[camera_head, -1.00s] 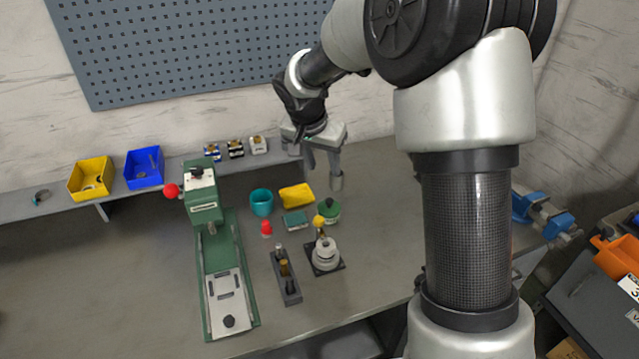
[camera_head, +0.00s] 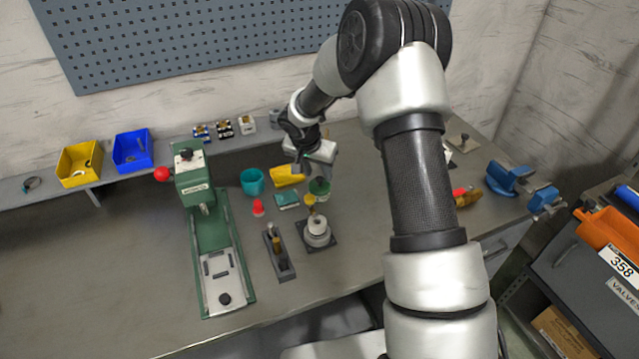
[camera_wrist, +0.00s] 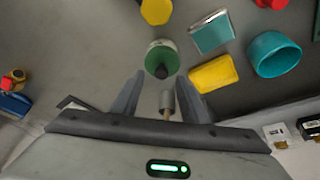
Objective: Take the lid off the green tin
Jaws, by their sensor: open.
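The green tin (camera_head: 320,190), round with a green lid and a dark knob on top, stands upright on the bench. It also shows in the wrist view (camera_wrist: 161,57), ahead of my fingertips. My gripper (camera_head: 312,170) hangs just above and behind the tin, pointing down. In the wrist view my gripper (camera_wrist: 160,88) has its two fingers wide apart, with nothing held. The knob shows near the line between the fingertips, and I see no contact. The lid sits on the tin. A small grey cylinder (camera_wrist: 167,103) shows between the fingers; I cannot tell what it is.
Close left of the tin are a yellow block (camera_head: 284,177), a teal box (camera_head: 287,199) and a teal cup (camera_head: 252,182). In front stands a white round fixture (camera_head: 317,234) with a yellow-topped piece (camera_head: 310,199) nearby. A green press (camera_head: 195,190) is farther left.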

